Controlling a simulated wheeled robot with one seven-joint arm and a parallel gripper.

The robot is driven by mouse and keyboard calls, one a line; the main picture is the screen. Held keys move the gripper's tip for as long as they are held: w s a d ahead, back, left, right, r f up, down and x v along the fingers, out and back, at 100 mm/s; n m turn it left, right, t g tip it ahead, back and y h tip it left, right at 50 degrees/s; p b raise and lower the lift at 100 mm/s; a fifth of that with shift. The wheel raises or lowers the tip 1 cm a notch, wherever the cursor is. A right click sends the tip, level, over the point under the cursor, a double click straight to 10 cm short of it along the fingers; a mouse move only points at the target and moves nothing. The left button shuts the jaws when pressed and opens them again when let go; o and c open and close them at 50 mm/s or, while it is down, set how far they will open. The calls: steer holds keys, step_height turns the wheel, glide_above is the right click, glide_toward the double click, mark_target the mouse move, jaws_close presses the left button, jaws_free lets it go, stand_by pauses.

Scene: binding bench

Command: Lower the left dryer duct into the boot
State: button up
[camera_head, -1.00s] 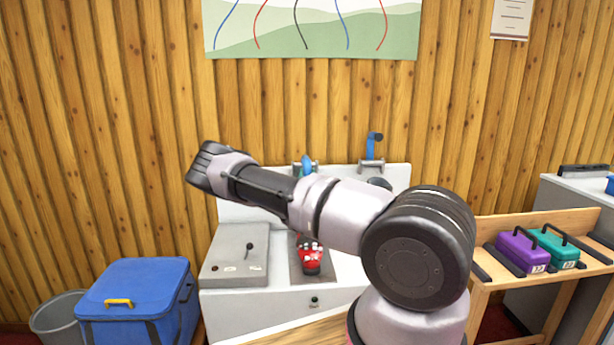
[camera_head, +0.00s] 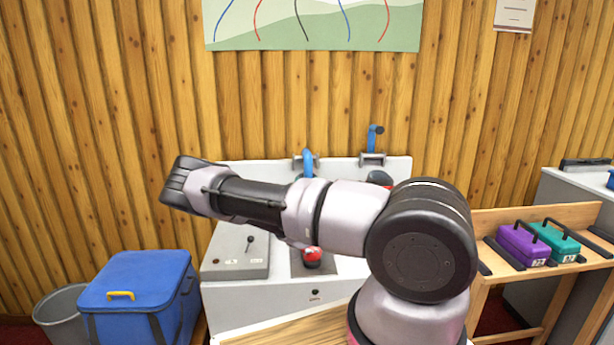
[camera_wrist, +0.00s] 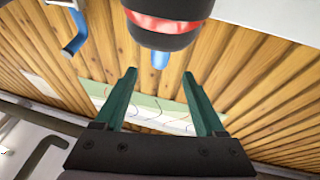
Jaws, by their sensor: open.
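The left dryer duct (camera_head: 307,160) is a blue bent piece in a grey bracket on the white back panel, its lower part hidden by my arm. Below it, the red boot (camera_head: 312,257) stands on a dark mat, mostly hidden by my arm. In the wrist view a black, red-banded round thing (camera_wrist: 160,28), apparently the boot, is at the top, with a blue end (camera_wrist: 160,58), apparently the left duct, showing beside it. My gripper (camera_wrist: 162,82) is open; its green fingers are apart with nothing between them. The fingers are hidden in the head view.
The right blue duct (camera_head: 374,138) stands in its own bracket, with a red-and-black thing (camera_head: 380,178) below. A blue cooler (camera_head: 138,295) and a wooden stand (camera_head: 555,268) with purple and teal cases flank the bench.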

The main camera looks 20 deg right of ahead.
steer(key=shift+v, duration=0.95)
